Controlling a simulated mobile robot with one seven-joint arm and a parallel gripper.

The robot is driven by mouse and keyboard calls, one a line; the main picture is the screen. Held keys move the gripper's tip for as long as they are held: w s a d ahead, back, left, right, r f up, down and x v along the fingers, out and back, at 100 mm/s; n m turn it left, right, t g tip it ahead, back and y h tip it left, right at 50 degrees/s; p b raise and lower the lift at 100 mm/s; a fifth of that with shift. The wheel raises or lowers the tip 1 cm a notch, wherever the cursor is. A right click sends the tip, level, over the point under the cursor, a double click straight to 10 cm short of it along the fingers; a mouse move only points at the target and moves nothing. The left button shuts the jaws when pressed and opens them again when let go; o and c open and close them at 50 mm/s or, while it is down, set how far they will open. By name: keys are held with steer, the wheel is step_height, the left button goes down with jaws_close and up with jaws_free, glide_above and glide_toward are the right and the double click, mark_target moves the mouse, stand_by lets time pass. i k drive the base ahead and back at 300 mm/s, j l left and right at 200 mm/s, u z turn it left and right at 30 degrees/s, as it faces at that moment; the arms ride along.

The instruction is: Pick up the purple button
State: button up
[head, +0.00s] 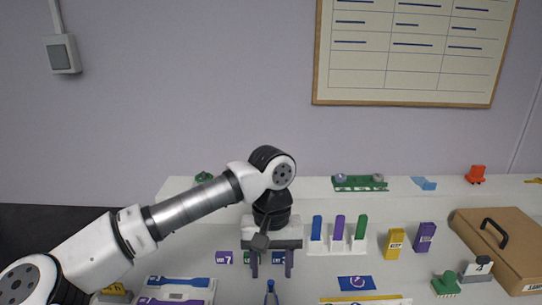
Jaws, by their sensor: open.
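My gripper (271,266) hangs pointing down at the middle of the bench, its two dark fingers apart. Nothing shows held between them. I cannot make out a thing that is clearly a purple button. A blue card with a round purple mark (357,283) lies to the front right. Small items behind the fingers are partly hidden.
The white rack (333,247) also holds a blue and a green piece. A yellow block (394,243) stands beside the purple block. A brown case (503,245) fills the right side. A white tray (180,290) lies front left.

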mark_target(357, 280)
steer(key=k, duration=0.95)
